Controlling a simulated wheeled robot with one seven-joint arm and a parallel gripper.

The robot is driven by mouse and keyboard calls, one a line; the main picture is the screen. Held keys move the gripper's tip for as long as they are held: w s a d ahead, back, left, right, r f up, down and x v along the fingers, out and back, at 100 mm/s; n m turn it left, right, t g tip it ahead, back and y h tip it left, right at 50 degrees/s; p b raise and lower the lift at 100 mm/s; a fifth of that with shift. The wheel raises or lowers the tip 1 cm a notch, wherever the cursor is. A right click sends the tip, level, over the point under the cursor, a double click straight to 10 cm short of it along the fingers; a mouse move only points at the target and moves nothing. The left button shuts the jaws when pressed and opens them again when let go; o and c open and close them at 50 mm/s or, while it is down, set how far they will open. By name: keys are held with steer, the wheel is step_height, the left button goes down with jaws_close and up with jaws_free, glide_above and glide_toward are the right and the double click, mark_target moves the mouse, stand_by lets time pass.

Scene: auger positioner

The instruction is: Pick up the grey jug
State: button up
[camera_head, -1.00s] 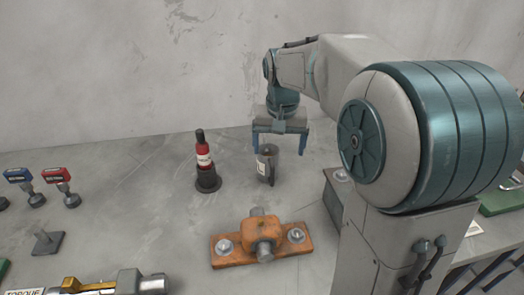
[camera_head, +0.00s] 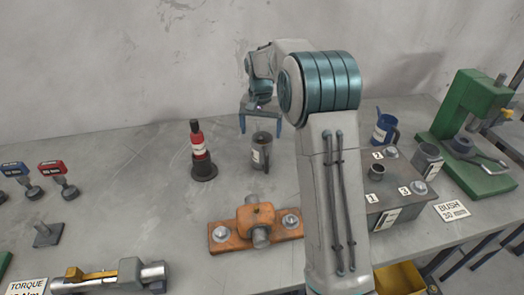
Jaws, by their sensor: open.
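A red bottle on a black base (camera_head: 202,155) stands close left of the jug. An orange block with bolts (camera_head: 257,226) lies in front. At right are a grey numbered box (camera_head: 390,195), a blue jug (camera_head: 385,128) and a green press (camera_head: 470,125). The table left of the bottle has free room.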

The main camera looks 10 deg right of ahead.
mark_target(262, 147)
step_height(262, 147, down, 8)
steer(key=shift+d+f+p, duration=0.1)
steer(key=shift+d+p, duration=0.05)
steer(key=shift+p, duration=0.7)
steer(key=c, duration=1.3)
